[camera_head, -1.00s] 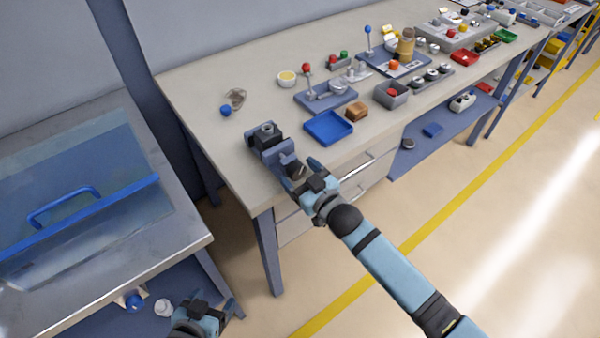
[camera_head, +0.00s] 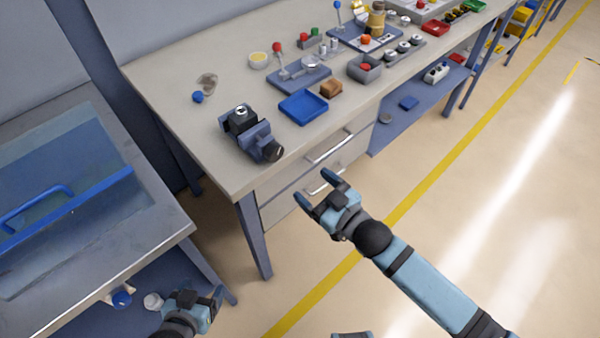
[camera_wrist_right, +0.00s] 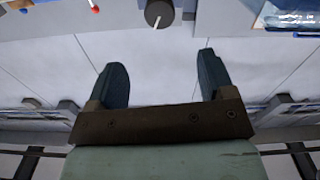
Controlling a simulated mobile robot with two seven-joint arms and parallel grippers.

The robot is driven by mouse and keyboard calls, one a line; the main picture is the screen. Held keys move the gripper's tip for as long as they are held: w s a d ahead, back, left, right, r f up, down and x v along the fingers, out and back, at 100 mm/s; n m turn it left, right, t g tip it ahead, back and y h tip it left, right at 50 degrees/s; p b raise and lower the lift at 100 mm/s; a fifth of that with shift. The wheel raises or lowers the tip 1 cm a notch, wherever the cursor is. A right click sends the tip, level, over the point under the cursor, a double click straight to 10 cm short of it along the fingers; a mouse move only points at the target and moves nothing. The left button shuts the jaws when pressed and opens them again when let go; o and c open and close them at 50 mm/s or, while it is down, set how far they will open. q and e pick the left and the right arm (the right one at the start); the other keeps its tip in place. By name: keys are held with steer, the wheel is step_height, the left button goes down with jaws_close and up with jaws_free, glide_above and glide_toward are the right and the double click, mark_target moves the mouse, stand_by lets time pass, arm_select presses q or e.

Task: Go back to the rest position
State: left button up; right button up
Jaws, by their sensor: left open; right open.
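My right gripper (camera_head: 318,190) is open and empty in the head view. It hangs in front of the workbench, beside the drawer fronts and apart from them. In the right wrist view its two fingers (camera_wrist_right: 160,82) are spread with nothing between them. My left gripper (camera_head: 214,299) is open at the bottom left, near the lower shelf of the left table. A dark blue vise (camera_head: 250,135) stands at the near end of the bench. Its dark round handle end (camera_wrist_right: 159,14) shows beyond the fingers in the right wrist view.
The workbench (camera_head: 180,100) carries a blue tray (camera_head: 303,107), a brown block (camera_head: 331,89) and a grey bin (camera_head: 365,70). A silver drawer handle (camera_head: 325,180) juts out near my right gripper. The left metal table (camera_head: 165,225) has a blue-handled lid. The floor at right is clear.

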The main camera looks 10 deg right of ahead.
steer(key=shift+s+d, duration=0.4)
steer(key=shift+s, duration=0.1)
